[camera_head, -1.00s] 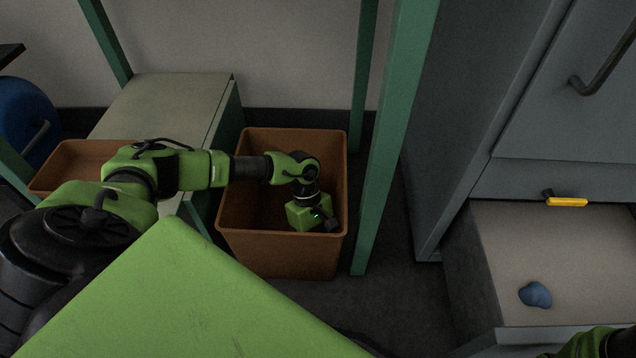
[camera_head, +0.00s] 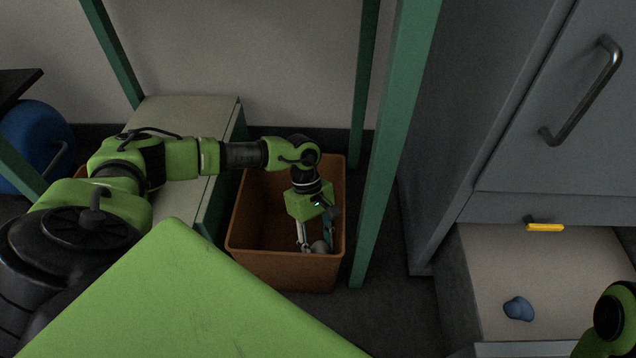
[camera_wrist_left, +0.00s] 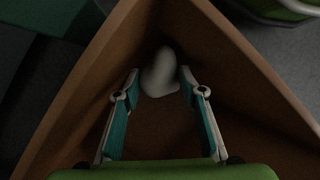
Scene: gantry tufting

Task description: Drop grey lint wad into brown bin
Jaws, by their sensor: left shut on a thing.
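The brown bin (camera_head: 285,268) stands on the floor beside a green post, open at the top. My left gripper (camera_head: 316,243) points down into the bin's opening, near its front right side. The gripper is shut on the grey lint wad (camera_head: 320,246), a small pale lump. In the left wrist view the wad (camera_wrist_left: 160,78) sits between the two fingertips (camera_wrist_left: 159,74), with the bin's brown walls (camera_wrist_left: 75,98) around it. My right gripper is out of view; only a piece of my right arm shows at the lower right.
A green post (camera_head: 388,150) rises just right of the bin. A low cabinet (camera_head: 190,112) stands left of it. At the right, a grey cabinet has an open drawer (camera_head: 560,270) holding a blue lump (camera_head: 518,308). A blue round object (camera_head: 35,145) is at far left.

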